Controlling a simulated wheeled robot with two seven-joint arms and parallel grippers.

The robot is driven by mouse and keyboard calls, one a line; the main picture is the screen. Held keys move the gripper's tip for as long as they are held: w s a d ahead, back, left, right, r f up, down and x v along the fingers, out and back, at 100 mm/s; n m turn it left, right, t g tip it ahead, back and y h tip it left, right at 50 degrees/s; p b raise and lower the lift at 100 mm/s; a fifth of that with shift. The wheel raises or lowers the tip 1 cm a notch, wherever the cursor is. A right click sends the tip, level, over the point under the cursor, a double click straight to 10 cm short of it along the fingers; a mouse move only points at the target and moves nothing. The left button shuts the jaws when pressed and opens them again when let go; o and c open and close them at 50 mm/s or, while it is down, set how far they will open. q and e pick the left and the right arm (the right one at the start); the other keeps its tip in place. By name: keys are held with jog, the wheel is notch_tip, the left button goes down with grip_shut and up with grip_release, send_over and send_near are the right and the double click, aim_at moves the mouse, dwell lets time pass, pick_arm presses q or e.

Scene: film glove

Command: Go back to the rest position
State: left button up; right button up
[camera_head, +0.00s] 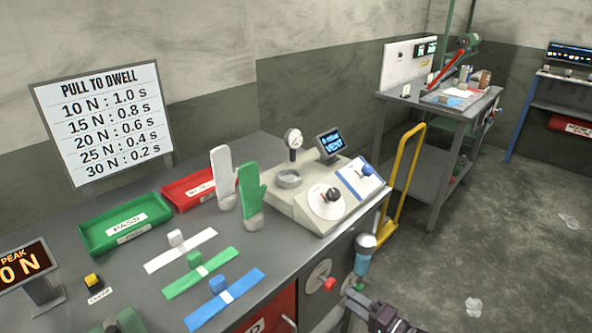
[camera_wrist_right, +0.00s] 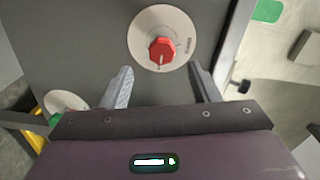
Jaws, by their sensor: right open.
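My right gripper (camera_head: 352,303) is at the bottom of the head view, in front of the bench's front face. In the right wrist view, its two grey fingers (camera_wrist_right: 162,84) are spread apart with nothing between them. Ahead of them is a red knob (camera_wrist_right: 162,51) on a round pale plate, apart from the fingers. The red knob (camera_head: 328,285) also shows on the bench front in the head view. My left gripper is not in view.
The bench (camera_head: 130,285) holds a green tray (camera_head: 92,236), a red tray (camera_head: 172,194), white and green gloves (camera_head: 249,190), coloured strips and a console (camera_head: 290,205). A yellow cart handle (camera_head: 403,175) stands right of it. Open floor (camera_head: 500,240) lies further right.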

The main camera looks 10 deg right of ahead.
jog(key=s+f+n+g+h, duration=0.1)
jog(key=s+f+g+h, duration=0.1)
jog(key=s+f, duration=0.5)
jog(key=s+a+f+n+g+h, duration=0.15)
jog(key=s+f, duration=0.25)
jog(key=f, duration=0.7)
jog(key=s+f+n+g+h, duration=0.25)
jog(key=s+f, duration=0.25)
jog(key=f, duration=0.4)
jog(key=s+f+n+g+h, duration=0.1)
jog(key=s+f, duration=0.3)
jog(key=s, duration=0.5)
jog(key=s+d+f+n+g+h, duration=0.1)
jog(key=s+f+n+g+h, duration=0.1)
jog(key=s, duration=0.7)
jog(key=s+d+f+n+g+h, duration=0.1)
jog(key=s+f+g, duration=0.3)
jog(key=s, duration=0.6)
notch_tip(320, 180, down, 3)
jog(key=shift+d+r+n+h, duration=0.15)
jog(key=shift+n+h, duration=0.35)
jog(key=shift+n, duration=0.2)
